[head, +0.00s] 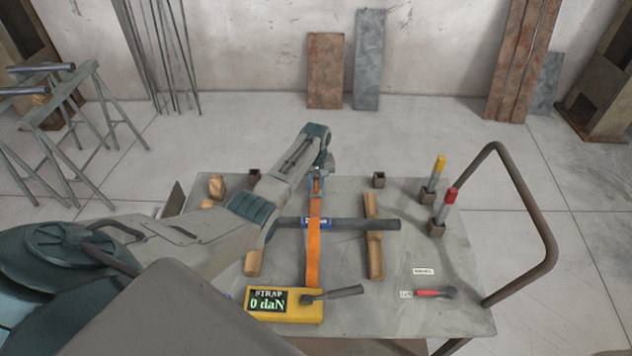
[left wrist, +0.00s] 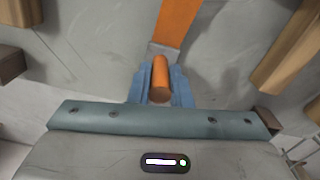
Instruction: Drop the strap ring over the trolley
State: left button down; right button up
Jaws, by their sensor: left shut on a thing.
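The trolley (head: 440,290) is a flat grey cart with a bent tube handle at the right. An orange strap (head: 313,255) runs across its top and over a dark bar with a blue band (head: 350,225). My left gripper (head: 316,178), at the trolley's far side, is shut on an orange round grip (left wrist: 161,78) at the strap's far end. In the left wrist view a grey fitting (left wrist: 163,51) joins the strap beside this grip. I cannot make out a distinct ring. My right gripper is not in view.
A yellow box (head: 285,312) reads STRAP 0 daN at the strap's near end, with a dark-handled lever on it. Wooden blocks (head: 374,250) flank the strap. Red and yellow-topped posts (head: 445,205) stand at the right. A red-handled tool (head: 432,293) lies near the front.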

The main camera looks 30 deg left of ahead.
pick_arm(q)
jog(key=shift+f+b, duration=0.7)
jog(key=shift+f, duration=0.35)
jog(key=c, duration=1.3)
grip_release()
jog(key=shift+o, duration=0.2)
jog(key=shift+r, duration=0.1)
notch_tip(320, 180, up, 11)
jog(key=shift+f+b, duration=0.1)
jog(key=shift+b, duration=0.4)
